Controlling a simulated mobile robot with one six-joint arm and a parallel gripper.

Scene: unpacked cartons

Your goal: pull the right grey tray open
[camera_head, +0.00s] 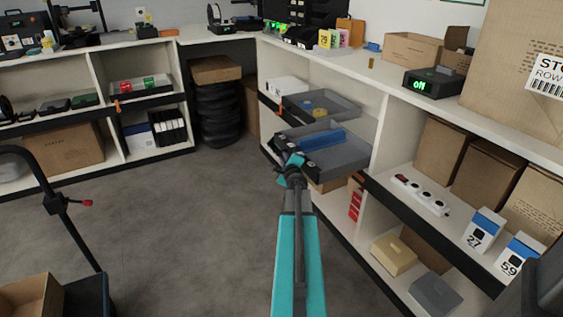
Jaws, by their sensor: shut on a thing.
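The right grey tray (352,152) stands out from the front of the shelf unit, partly open. A long blue item (322,140) lies in it. My gripper (291,167) is at the tray's front side, with its teal fingers closed there. The fingers hide what they hold, which appears to be the tray's handle. The left grey tray (340,103) sits behind and to the left, with small yellow and blue things in it and an orange handle (279,108) at its front.
The floor (190,210) left of my arm is clear. A power strip (420,194) and numbered boxes (484,229) stand on the shelf to the right. Cartons fill the lower shelves. A black cart frame (60,205) stands at the left.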

